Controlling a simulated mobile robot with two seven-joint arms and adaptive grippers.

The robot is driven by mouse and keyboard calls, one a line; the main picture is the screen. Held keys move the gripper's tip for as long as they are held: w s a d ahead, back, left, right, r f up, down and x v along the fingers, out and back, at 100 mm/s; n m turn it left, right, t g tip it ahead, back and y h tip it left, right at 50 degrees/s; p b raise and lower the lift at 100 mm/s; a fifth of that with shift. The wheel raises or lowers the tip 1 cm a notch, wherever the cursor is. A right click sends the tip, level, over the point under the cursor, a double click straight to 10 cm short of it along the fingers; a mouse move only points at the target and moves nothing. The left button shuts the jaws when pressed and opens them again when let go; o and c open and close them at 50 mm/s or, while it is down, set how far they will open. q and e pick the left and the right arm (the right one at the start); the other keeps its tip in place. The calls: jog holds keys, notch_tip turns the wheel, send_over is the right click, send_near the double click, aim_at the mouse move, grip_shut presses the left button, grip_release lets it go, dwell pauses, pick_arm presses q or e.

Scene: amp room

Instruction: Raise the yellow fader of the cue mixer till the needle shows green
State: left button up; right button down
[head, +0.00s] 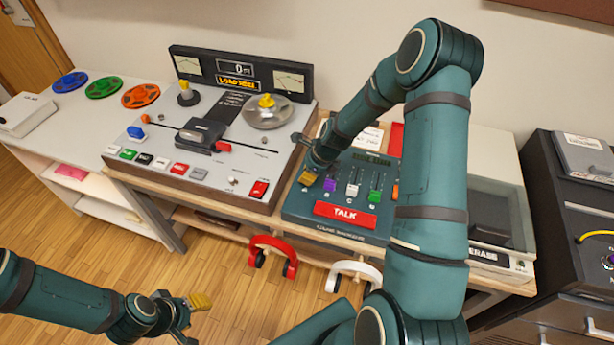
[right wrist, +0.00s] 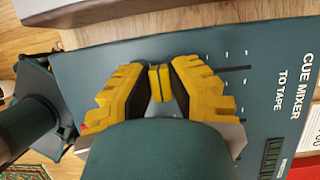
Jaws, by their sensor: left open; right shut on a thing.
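The cue mixer (head: 293,213) is a dark teal box with several coloured faders and a red TALK bar. My right gripper (head: 308,176) is over its left side, at the leftmost fader. In the right wrist view its yellow-padded fingers (right wrist: 160,90) are shut on the yellow fader (right wrist: 160,76), whose cap shows between them. The slot under the cap is mostly hidden. Two needle meters, left (head: 188,66) and right (head: 289,81), sit on the tape machine's back panel; their needles are too small to read. My left gripper (head: 190,316) is open and empty, low at the left above the floor.
The tape machine (head: 225,150) with reels and buttons stands left of the mixer. An ERASE unit (head: 490,258) stands to the right. Red headphones (head: 272,252) and white headphones (head: 355,273) hang at the bench front. My right arm crosses over the mixer's right side.

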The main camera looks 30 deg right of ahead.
jog(key=w+d, duration=0.2)
jog(key=d, duration=0.1)
jog(key=shift+w+f, duration=0.1)
jog(key=shift+w, duration=0.15)
jog(key=c, duration=0.9)
grip_release()
jog(key=v, duration=1.2)
jog(key=shift+w+a, duration=0.1)
